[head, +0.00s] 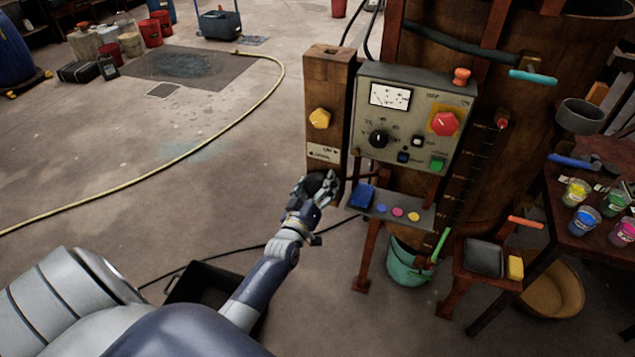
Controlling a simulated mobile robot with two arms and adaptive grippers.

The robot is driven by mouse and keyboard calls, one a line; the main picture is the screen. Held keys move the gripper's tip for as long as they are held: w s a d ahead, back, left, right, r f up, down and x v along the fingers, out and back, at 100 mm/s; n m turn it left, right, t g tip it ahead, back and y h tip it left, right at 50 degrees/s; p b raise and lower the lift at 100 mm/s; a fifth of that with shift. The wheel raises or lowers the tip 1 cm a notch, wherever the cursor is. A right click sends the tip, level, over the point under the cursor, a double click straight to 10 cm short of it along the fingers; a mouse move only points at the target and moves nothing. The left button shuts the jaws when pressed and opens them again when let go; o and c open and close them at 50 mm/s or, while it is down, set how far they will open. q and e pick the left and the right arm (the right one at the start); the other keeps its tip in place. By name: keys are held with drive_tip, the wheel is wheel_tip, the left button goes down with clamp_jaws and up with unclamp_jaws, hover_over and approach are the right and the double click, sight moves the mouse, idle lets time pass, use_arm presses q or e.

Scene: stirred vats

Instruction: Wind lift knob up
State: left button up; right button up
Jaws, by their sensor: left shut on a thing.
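A wooden post (328,80) stands left of the grey control panel and carries a yellow knob (319,118) and a small label plate (324,153). Below the plate, a dark round knob (317,182), which looks like the lift knob, shows low on the post. My left gripper (322,187) reaches up from below and is shut on this dark knob. Its fingers hide part of the knob, so how far it is turned cannot be seen. My right gripper is not in view.
The control panel (385,148) has a gauge, a black dial and a red knob. Below it is a shelf (412,212) with a blue block and coloured discs. A teal bucket (408,262) stands beneath. A yellow hose (190,150) crosses the open floor at left.

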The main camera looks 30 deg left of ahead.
use_arm(q)
drive_tip(key=m, duration=0.3)
drive_tip(key=shift+d+m+p, duration=0.1)
drive_tip(key=shift+m+p, duration=0.25)
drive_tip(key=shift+m, duration=0.05)
drive_tip(key=m, duration=0.3)
drive_tip(key=shift+d, duration=0.1)
drive_tip(key=m, duration=0.7)
drive_tip(key=shift+d+f+m+b, duration=0.1)
drive_tip(key=shift+f+m+b, duration=0.05)
drive_tip(key=shift+m+b, duration=0.2)
drive_tip(key=m+b, duration=0.1)
drive_tip(key=m, duration=0.3)
drive_tip(key=shift+f+m+b, duration=0.1)
drive_tip(key=shift+m+b, duration=0.2)
drive_tip(key=shift+m, duration=0.05)
drive_tip(key=m+b, duration=0.2)
drive_tip(key=m, duration=0.3)
drive_tip(key=shift+d+f+b, duration=0.1)
drive_tip(key=shift+f+b, duration=0.05)
drive_tip(key=shift+b, duration=0.2)
drive_tip(key=m+b, duration=0.2)
drive_tip(key=m, duration=0.2)
drive_tip(key=shift+m, duration=0.4)
drive_tip(key=shift+m+b, duration=0.55)
drive_tip(key=shift+m, duration=1.25)
